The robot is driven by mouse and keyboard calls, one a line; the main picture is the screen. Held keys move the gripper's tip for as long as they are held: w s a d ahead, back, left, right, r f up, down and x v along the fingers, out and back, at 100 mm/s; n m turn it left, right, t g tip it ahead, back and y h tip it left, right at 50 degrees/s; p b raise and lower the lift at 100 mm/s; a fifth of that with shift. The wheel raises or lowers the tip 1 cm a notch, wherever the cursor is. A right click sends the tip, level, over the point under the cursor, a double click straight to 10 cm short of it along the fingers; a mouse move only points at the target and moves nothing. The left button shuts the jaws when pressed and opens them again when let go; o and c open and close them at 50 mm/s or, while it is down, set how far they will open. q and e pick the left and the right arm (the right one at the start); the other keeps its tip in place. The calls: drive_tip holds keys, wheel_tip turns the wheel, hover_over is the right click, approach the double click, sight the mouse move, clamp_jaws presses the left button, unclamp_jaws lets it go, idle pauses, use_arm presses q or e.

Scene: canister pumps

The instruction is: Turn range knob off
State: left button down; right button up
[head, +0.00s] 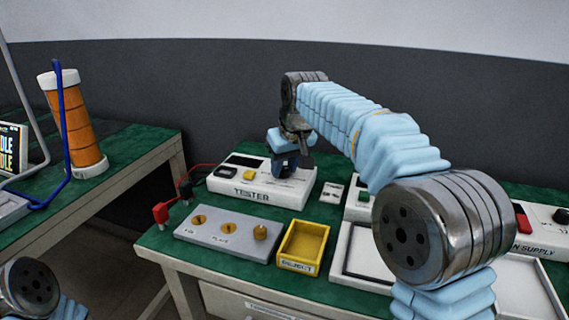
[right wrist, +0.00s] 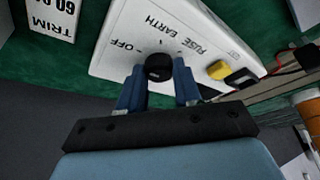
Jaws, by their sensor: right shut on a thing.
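The tester (head: 262,186) is a white box labelled TESTER on the green bench top. Its black range knob (right wrist: 158,67) shows in the right wrist view, with the printed words OFF, EARTH and FUSE around it. My right gripper (head: 291,168) reaches down onto the tester's right part. In the right wrist view, its two blue fingers (right wrist: 160,88) stand on either side of the knob, shut on it. I cannot make out clearly which word the knob points at. In the head view the gripper hides the knob. My left gripper is out of view.
A yellow button (right wrist: 218,70) sits on the tester near the knob. Red and black leads (head: 161,212) lie at its left. A grey plate with brass pieces (head: 225,232) and a yellow tray (head: 301,263) stand in front. A power supply (head: 540,235) is at the right.

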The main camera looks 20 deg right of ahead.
idle(0.4)
drive_tip(key=o, duration=1)
drive_tip(key=shift+o, duration=0.2)
drive_tip(key=v, duration=1.3)
drive_tip(key=shift+r, duration=0.4)
drive_tip(key=shift+d, duration=0.1)
